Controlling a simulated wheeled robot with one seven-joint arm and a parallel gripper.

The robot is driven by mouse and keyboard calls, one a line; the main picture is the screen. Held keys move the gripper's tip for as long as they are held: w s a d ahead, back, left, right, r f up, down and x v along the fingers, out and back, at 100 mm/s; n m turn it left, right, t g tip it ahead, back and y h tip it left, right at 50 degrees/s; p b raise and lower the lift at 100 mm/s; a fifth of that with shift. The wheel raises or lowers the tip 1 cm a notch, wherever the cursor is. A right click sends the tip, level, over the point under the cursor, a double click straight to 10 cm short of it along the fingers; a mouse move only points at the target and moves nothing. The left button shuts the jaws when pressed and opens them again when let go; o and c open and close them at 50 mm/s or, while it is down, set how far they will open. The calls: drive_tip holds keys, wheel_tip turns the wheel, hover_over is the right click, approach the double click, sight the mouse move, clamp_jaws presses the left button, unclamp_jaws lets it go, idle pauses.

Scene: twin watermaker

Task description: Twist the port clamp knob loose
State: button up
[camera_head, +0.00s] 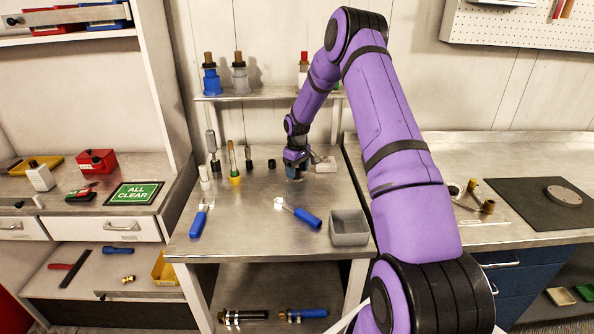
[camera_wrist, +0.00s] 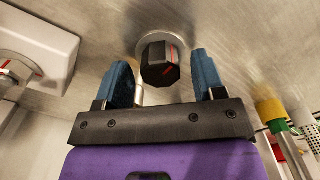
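A black faceted knob with a red line on it (camera_wrist: 157,70) sits on a round metal base against the steel surface in the wrist view. My gripper (camera_wrist: 160,60) is open, with one blue finger on each side of this knob and a visible gap on both sides. In the head view my gripper (camera_head: 295,166) points down at the back of the middle bench and mostly hides the knob. A second knob with a red mark (camera_wrist: 14,72) is on a white block (camera_wrist: 50,45) at the left of the wrist view. Neither knob is labelled.
The white block (camera_head: 326,164) stands close right of my gripper in the head view. Upright tools, including one with a yellow base (camera_head: 235,180), stand to its left. Blue-handled tools (camera_head: 307,217) and a grey bin (camera_head: 349,228) lie nearer the front. A shelf (camera_head: 265,94) is behind.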

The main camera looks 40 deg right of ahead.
sight(297, 170)
wheel_tip(297, 170, up, 11)
idle(0.8)
drive_tip(key=shift+f, duration=0.1)
drive_tip(key=s+a+r+t, duration=0.1)
drive_tip(key=s+a+r, duration=0.45)
drive_tip(key=r, duration=0.25)
drive_tip(key=s+a+r+m+h, duration=0.1)
drive_tip(key=s+a+r, duration=0.45)
drive_tip(key=r, duration=0.25)
drive_tip(key=s+a+r+t, duration=0.1)
drive_tip(key=s+a+r, duration=0.45)
drive_tip(key=r, duration=0.35)
drive_tip(key=s+a+r+t, duration=0.1)
drive_tip(key=s+a, duration=0.3)
drive_tip(key=s, duration=0.9)
drive_tip(key=s+a+r+m+t+y, duration=0.1)
drive_tip(key=s+a, duration=0.3)
drive_tip(key=s, duration=0.9)
drive_tip(key=shift+a+t, duration=0.35)
drive_tip(key=shift+t, duration=0.25)
